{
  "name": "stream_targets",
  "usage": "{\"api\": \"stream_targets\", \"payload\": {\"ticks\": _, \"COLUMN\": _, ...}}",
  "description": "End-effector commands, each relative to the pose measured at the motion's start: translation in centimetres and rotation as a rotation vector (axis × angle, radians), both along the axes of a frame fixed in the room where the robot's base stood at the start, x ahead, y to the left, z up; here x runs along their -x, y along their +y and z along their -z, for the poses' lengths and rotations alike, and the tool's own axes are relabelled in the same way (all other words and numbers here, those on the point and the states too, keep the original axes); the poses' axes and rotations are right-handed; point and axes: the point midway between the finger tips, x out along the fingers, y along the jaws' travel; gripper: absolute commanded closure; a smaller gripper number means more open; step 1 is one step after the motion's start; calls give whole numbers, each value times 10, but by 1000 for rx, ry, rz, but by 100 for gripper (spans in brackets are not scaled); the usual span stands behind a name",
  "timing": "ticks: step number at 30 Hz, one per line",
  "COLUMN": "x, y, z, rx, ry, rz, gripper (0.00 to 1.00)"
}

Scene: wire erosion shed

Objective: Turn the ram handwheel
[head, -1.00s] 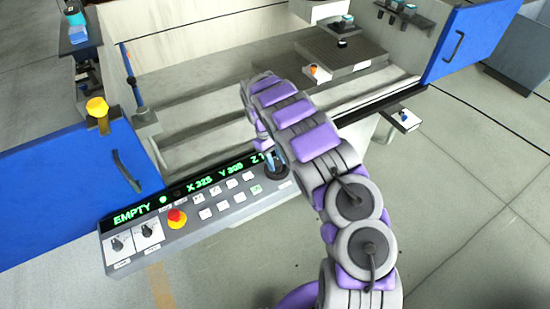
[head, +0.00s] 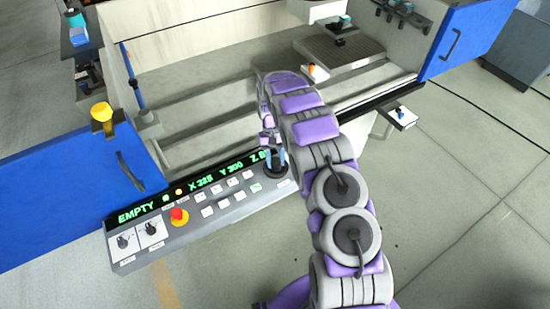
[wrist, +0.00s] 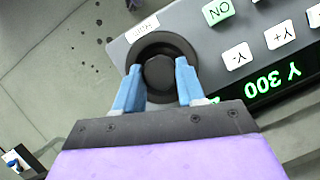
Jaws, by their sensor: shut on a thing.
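The ram handwheel is a dark round knob (wrist: 158,75) on a black dial at the end of the grey control panel. In the head view its black base (head: 278,168) shows at the panel's right end, partly hidden by my fingers. My gripper (wrist: 160,82) points down at the panel, its two blue fingers on either side of the knob and shut on it. In the head view my gripper (head: 275,157) is small and partly covered by my arm.
The control panel (head: 225,217) carries a red stop button (head: 179,216), several white keys and a green display. A blue door (head: 70,195) stands left, another blue door (head: 470,38) at the upper right. The machine's work tank (head: 210,90) lies behind. Floor at the right is open.

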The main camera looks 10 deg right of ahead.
Motion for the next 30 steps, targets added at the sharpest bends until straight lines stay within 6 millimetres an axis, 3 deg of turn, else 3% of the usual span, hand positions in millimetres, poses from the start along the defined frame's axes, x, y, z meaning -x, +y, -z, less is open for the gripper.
{"api": "stream_targets", "payload": {"ticks": 10, "x": 0, "y": 0, "z": 0, "rx": -1, "ry": -1, "rz": 2, "gripper": 91}}
{"api": "stream_targets", "payload": {"ticks": 11, "x": 0, "y": 0, "z": 0, "rx": -1, "ry": -1, "rz": 2, "gripper": 58}}
{"api": "stream_targets", "payload": {"ticks": 18, "x": 0, "y": 0, "z": 0, "rx": -1, "ry": -1, "rz": 1, "gripper": 36}}
{"api": "stream_targets", "payload": {"ticks": 26, "x": -1, "y": 0, "z": -1, "rx": -1, "ry": -1, "rz": 1, "gripper": 36}}
{"api": "stream_targets", "payload": {"ticks": 30, "x": -6, "y": 0, "z": -11, "rx": 0, "ry": -2, "rz": 1, "gripper": 36}}
